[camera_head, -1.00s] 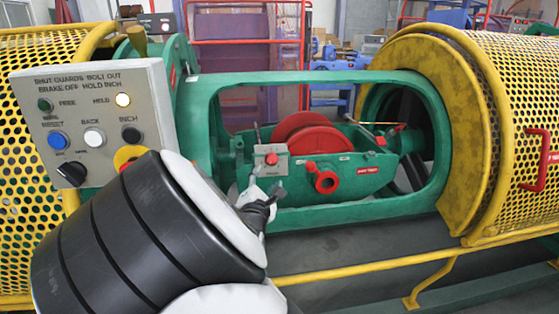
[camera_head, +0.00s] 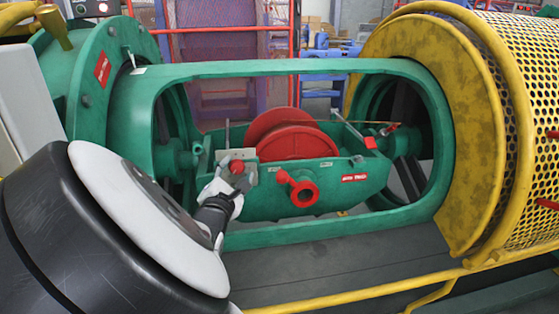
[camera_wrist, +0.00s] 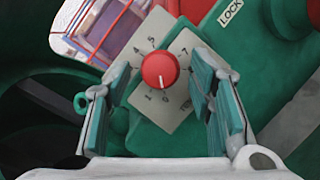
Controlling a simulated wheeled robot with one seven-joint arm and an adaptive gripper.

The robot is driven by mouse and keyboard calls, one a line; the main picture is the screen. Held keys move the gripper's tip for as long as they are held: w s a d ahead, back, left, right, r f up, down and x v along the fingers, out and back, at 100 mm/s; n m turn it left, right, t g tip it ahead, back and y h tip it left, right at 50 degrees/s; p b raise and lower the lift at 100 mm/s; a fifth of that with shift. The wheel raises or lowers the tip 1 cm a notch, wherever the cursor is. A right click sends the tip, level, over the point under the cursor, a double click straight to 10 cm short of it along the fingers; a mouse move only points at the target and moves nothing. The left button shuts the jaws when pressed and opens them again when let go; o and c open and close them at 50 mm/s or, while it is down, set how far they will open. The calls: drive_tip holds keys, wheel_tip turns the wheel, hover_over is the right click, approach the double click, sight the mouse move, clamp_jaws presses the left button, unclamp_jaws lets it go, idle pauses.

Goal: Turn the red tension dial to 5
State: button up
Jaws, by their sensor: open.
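The red tension dial (camera_wrist: 160,70) sits on a grey scale plate (camera_wrist: 178,108) with printed numbers. In the wrist view its white pointer line points down, close to the 0. The 4 and 5 are at the plate's upper left. My gripper (camera_wrist: 163,76) is open, with one finger left and one right of the dial, apart from it as far as I can tell. In the head view the dial (camera_head: 236,167) is small on the green cradle, and my gripper (camera_head: 222,188) is at its lower left, partly hiding the plate.
The green frame (camera_head: 285,69) surrounds the cradle, which holds a red spool (camera_head: 295,140). A red flanged knob (camera_head: 304,192) sticks out right of the dial. A yellow perforated guard (camera_head: 520,130) stands at the right, and a yellow rail (camera_head: 350,295) runs along the front.

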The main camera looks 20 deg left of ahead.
clamp_jaws()
drive_tip(key=shift+r+m+p, duration=0.15)
drive_tip(key=shift+m+p, duration=0.25)
drive_tip(key=shift+p, duration=0.35)
